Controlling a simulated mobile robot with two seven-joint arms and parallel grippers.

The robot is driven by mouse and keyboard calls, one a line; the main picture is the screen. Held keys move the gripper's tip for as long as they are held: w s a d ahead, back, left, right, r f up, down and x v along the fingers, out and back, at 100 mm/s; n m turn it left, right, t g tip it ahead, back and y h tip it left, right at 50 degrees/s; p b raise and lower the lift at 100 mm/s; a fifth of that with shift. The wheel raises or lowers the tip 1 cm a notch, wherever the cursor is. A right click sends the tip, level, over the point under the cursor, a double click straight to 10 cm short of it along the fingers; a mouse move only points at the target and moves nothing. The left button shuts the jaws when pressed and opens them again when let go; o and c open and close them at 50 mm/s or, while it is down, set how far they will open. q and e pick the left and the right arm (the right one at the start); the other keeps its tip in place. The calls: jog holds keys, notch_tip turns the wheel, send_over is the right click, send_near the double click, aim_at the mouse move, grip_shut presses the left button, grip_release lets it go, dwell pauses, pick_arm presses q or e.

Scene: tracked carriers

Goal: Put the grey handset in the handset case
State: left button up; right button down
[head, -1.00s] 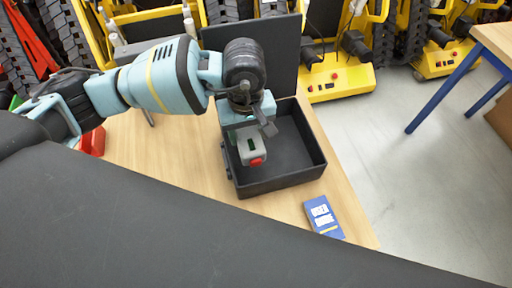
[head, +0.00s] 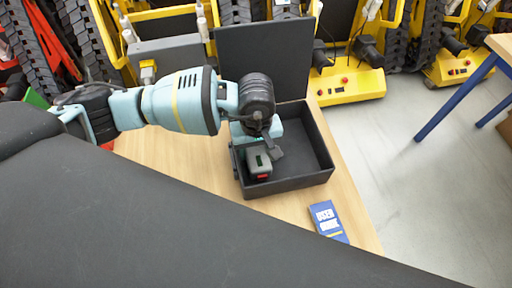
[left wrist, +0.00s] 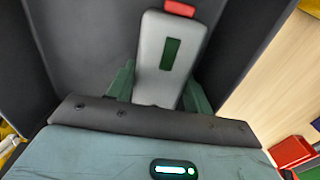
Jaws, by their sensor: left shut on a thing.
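The grey handset (head: 258,164), with a dark green window and a red end, is inside the open black handset case (head: 290,184), near its left wall. My left gripper (left wrist: 157,92) is shut on the handset, one finger on each side of it. The handset (left wrist: 168,58) also shows in the left wrist view, its red end pointing away from the gripper over the dark case floor (left wrist: 90,40). Whether the handset touches the floor, I cannot tell. The case lid (head: 264,60) stands upright at the back. My right gripper is not in view.
A blue user guide (head: 328,220) lies on the wooden table (head: 190,180) in front of the case. A red object (left wrist: 291,152) lies outside the case in the left wrist view. Yellow tracked carriers (head: 348,85) stand behind the table.

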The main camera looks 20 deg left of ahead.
aim_at(256, 149)
pick_arm(q)
jog(key=shift+f, duration=0.2)
jog(key=o, duration=0.9)
jog(key=shift+c, duration=0.2)
jog(key=shift+r, duration=0.1)
notch_tip(256, 149, up, 12)
jog(key=shift+r, duration=0.15)
